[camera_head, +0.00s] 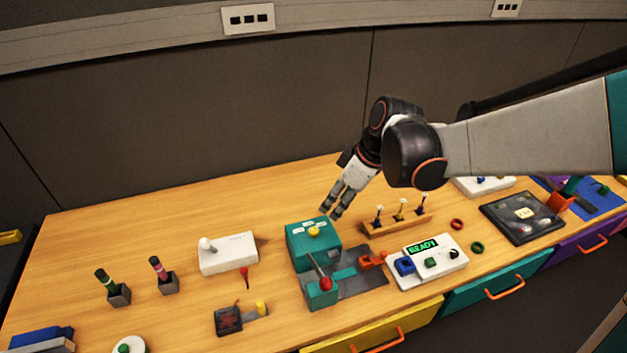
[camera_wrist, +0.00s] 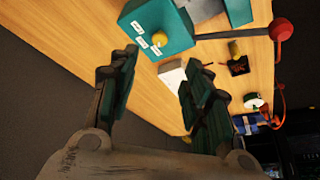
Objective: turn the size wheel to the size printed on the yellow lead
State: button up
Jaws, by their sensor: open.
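A teal press (camera_head: 304,246) stands mid-table, with a yellow size wheel (camera_head: 314,231) on its top among small white labels too small to read. The wheel (camera_wrist: 159,39) also shows in the wrist view, just beyond the fingertips. My gripper (camera_head: 331,213) is open and empty, pointing down above and slightly behind the press, apart from the wheel. Its fingers (camera_wrist: 163,64) are spread in the wrist view. The yellow lead (camera_head: 401,207) stands upright in the middle of a wooden rack (camera_head: 408,225), between two other leads. Its printed size cannot be read.
A red-balled lever (camera_head: 325,283) rises at the front of the press. A white panel (camera_head: 440,262) reading READY lies to the right, with a black tray (camera_head: 521,218) farther right. A white box (camera_head: 228,254) with a joystick stands left. The table's back left is clear.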

aim_at(314, 230)
jog(key=b+x, duration=0.4)
jog(key=x, duration=0.9)
jog(key=shift+w+a+f+b, duration=0.1)
jog(key=shift+a+f+b, duration=0.1)
jog(key=shift+f+b, duration=0.15)
grip_shut()
